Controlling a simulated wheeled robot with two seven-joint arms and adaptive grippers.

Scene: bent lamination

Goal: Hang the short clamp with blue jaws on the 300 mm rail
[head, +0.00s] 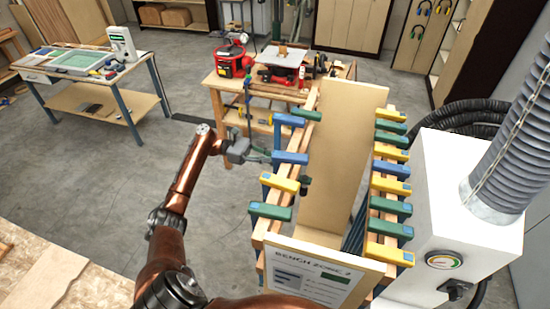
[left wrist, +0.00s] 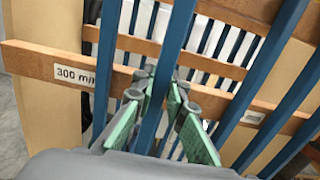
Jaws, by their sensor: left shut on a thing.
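My left gripper (head: 262,155) reaches in from the left at the rack's left side, right by a clamp with blue jaws (head: 291,158). In the left wrist view, its green-padded fingers (left wrist: 165,85) are closed around a blue clamp bar (left wrist: 172,52), which appears to belong to that clamp. The bar stands slightly tilted, in front of a wooden rail (left wrist: 35,62) with a label reading 300 m and more, partly cut off (left wrist: 75,76). Whether the clamp rests on a rail is hidden. Another blue-jawed clamp (head: 288,120) is farther back. My right gripper is not in view.
Yellow (head: 280,184) and green (head: 270,212) clamps hang nearby on the left side. Several clamps line the right rail, including a blue one (head: 391,169). A white machine (head: 455,215) stands at the right. Open floor (head: 150,150) lies left of the rack.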

